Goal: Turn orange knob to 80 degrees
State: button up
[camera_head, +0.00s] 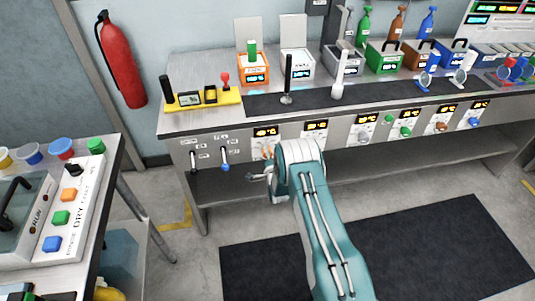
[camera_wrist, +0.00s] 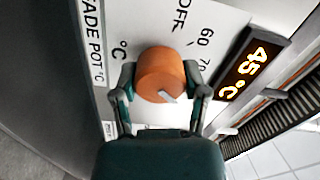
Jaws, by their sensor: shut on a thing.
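The orange knob (camera_wrist: 160,75) sits on a white panel in the wrist view, with a pale pointer mark on its face. Scale marks "OFF", "60" and "70" show around it. The display (camera_wrist: 253,68) beside it reads 45 °C. My gripper (camera_wrist: 160,80) is shut on the knob, one finger on each side.
More knobs, including a green one (camera_head: 405,131) and a blue one (camera_head: 474,122), line the bench front to the right. Two levers (camera_head: 224,160) are to the left. A side table (camera_head: 112,165) with coloured buttons stands at left.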

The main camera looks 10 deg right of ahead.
jog(key=shift+d+f, duration=0.1)
jog(key=shift+f, duration=0.05)
jog(key=o, duration=1.1)
jog(key=shift+o, duration=0.2)
jog(key=s, duration=1.2)
